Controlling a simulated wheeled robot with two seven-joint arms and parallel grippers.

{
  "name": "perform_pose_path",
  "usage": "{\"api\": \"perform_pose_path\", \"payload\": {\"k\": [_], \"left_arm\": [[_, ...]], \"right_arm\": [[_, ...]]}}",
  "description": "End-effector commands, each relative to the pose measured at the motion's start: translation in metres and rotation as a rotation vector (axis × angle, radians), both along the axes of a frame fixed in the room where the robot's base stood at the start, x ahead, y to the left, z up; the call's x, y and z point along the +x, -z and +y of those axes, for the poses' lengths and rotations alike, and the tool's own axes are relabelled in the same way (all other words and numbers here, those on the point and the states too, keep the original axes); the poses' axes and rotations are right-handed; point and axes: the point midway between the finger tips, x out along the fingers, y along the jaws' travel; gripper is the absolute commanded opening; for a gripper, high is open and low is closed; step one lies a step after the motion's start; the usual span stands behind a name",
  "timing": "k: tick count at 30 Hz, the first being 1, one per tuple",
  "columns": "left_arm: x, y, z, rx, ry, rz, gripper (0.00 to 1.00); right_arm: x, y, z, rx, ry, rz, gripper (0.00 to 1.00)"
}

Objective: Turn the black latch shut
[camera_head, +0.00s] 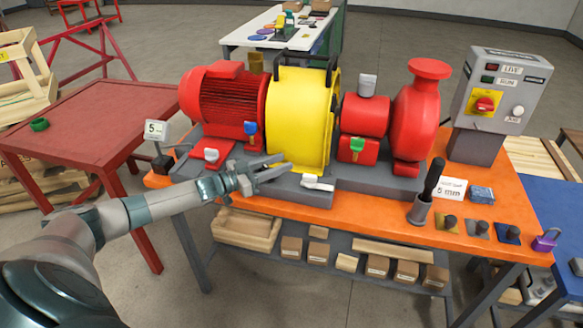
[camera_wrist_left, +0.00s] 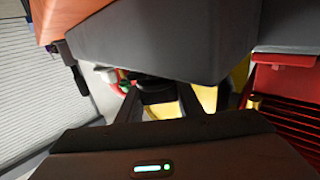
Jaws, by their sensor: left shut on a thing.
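The yellow guard (camera_head: 300,115) stands between the red motor and the red pump on a grey base. My left gripper (camera_head: 283,166) comes in from the left, low at the front of the guard, with its fingers shut on a small dark part. In the left wrist view that part, the black latch (camera_wrist_left: 156,88), sits between my left fingers (camera_wrist_left: 157,100), with yellow guard behind it. In the head view the fingers hide most of the latch, so I cannot tell its angle. My right gripper is not in view.
A pale lever (camera_head: 318,183) sits just right of my left gripper. The red motor (camera_head: 222,98), red pump (camera_head: 415,120) and grey base (camera_head: 375,190) stand close by. A black-handled tool in a cup (camera_head: 420,210) stands on the orange bench top (camera_head: 370,222).

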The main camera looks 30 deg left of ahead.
Motion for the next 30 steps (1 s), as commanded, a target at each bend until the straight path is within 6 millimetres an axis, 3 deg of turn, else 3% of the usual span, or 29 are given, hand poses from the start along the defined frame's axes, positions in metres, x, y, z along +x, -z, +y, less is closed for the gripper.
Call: {"api": "perform_pose_path", "payload": {"k": [15, 16, 18, 30], "left_arm": [[-0.0050, -0.0002, 0.0065, 0.000, 0.011, -0.001, 0.00], [-0.0049, -0.0002, 0.0064, 0.000, 0.011, -0.001, 0.35], [-0.0049, -0.0002, 0.0064, 0.000, 0.011, -0.001, 0.52], [-0.0062, 0.0002, 0.0073, 0.000, 0.010, -0.001, 0.52]], "right_arm": [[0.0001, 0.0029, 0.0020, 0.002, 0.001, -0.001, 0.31], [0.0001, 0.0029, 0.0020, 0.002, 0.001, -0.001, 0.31], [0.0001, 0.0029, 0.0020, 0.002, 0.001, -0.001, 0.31], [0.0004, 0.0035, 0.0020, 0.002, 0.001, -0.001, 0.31]]}}
